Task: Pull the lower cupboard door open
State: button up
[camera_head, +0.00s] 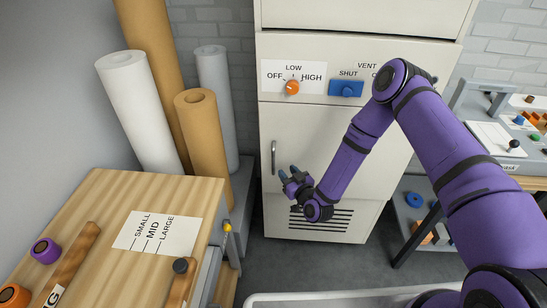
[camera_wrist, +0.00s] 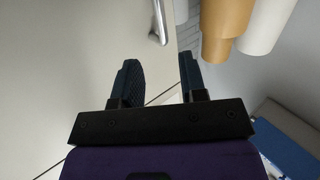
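The lower cupboard door (camera_head: 310,140) is cream and looks shut in the head view. Its upright metal handle (camera_head: 273,157) is near the door's left edge. My gripper (camera_head: 289,178) is in front of the door, a little right of and below the handle in the picture. In the wrist view my gripper (camera_wrist: 160,75) is open, with two dark fingers apart and nothing between them. The handle (camera_wrist: 158,25) shows beyond the fingertips, between their lines, and looks apart from them. The door (camera_wrist: 70,70) fills the left of that view.
A control panel with an orange knob (camera_head: 292,88) and a blue slider (camera_head: 346,89) is above the door. Paper rolls (camera_head: 137,110) stand to the left. A wooden bench (camera_head: 100,200) is at front left, and a dark side table (camera_head: 415,215) at right. Floor before the cupboard is clear.

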aim_at(274, 157)
jog(key=x, duration=1)
jog(key=shift+w+a+f, duration=0.15)
jog(key=shift+w+f, duration=0.05)
grip_shut()
